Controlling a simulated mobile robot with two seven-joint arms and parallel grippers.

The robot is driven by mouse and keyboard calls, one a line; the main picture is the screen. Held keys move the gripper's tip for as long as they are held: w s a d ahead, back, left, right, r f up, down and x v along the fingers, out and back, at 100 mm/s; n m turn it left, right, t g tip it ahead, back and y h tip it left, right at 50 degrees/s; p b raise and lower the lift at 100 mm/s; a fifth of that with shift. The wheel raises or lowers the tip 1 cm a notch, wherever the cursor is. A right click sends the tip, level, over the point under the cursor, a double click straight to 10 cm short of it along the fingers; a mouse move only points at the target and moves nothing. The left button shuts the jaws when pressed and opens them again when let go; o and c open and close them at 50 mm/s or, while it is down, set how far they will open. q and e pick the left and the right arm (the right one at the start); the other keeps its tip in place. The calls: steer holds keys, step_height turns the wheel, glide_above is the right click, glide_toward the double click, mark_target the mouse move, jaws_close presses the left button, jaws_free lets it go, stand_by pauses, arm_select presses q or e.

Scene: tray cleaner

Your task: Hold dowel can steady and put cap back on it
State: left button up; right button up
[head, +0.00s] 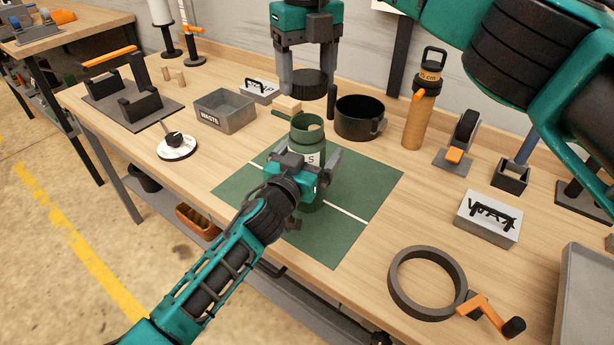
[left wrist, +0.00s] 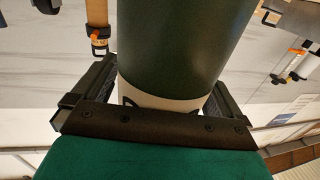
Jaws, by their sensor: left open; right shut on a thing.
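The dowel can (head: 306,132) is a green cylinder with a pale label, standing upright on the green mat (head: 365,190).
A black pot (head: 360,118) stands right of the can, with an orange bottle (head: 420,115) beyond. A grey ring (head: 427,283) lies front right. The mat's right part is clear.

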mark_target(307, 100)
arm_select(q)
steer(key=shift+c, duration=0.3)
steer(key=c, duration=1.4)
steer(key=shift+o, duration=0.2)
arm_select(e)
steer(key=shift+f, duration=2.5)
